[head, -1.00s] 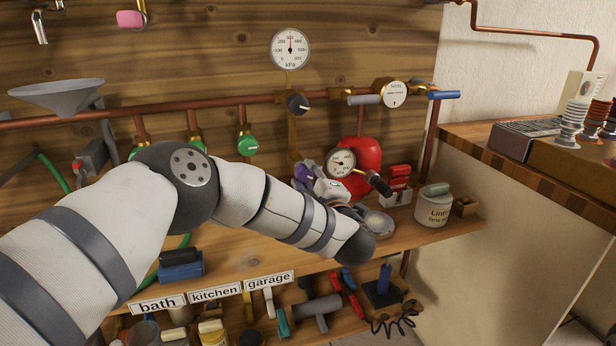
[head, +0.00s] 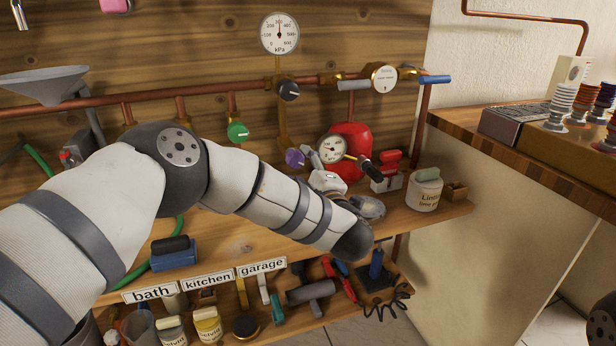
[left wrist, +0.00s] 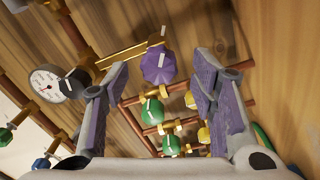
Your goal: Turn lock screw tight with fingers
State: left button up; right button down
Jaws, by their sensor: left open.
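No part is labelled as the lock screw, and I cannot tell which one it is. A purple faceted knob (head: 294,158) with a pale pointer line sits at the lower end of a brass pipe. In the left wrist view the purple knob (left wrist: 158,68) appears between my fingertips, with a brass stem and small pale tab above it. My left gripper (head: 318,167) is at the knob, partly hidden by its own wrist. In the left wrist view its fingers (left wrist: 160,80) stand wide apart, one each side, with no clear contact.
A small gauge (head: 331,149) and a red tank (head: 354,148) are close right of the gripper. A black knob (head: 289,90) is above, a green knob (head: 238,132) left. The shelf (head: 240,232) below holds a tin (head: 425,192) and a blue block (head: 173,255).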

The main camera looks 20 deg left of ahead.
pick_arm(q)
jog(key=v, duration=0.9)
jog(key=shift+s+d, duration=0.2)
jog(key=shift+s, duration=0.1)
jog(key=s+d+f+m+g+h+p, duration=0.1)
jog(key=s+f+m+h, duration=0.3)
jog(key=f, duration=0.3)
jog(key=s+d+f+m+h, duration=0.1)
jog(key=s+f+m+h, duration=0.1)
jog(key=f+m+h, duration=0.35)
jog(key=s+a+f+m+g, duration=0.2)
jog(key=s+f+m+g, duration=0.3)
jog(key=s+f, duration=0.75)
jog(key=s+a+f+m+g, duration=0.1)
jog(key=s+a+m+g, duration=0.1)
jog(key=s, duration=0.8)
jog(key=s+a+f+m+g+p, duration=0.1)
jog(key=s+a+g, duration=0.4)
jog(key=s, duration=0.6)
jog(key=s+a+f+m+g, duration=0.1)
jog(key=s+a+m+g, duration=0.1)
jog(key=s, duration=0.8)
jog(key=a+g, duration=0.1)
jog(key=g, duration=0.1)
jog(key=shift+s+a+m+g+p, duration=0.25)
jog(key=shift+a+m+g+p, duration=0.05)
jog(key=shift+a+m, duration=0.05)
pick_arm(e)
jog(key=shift+t, duration=0.6)
jog(key=w+r, duration=0.3)
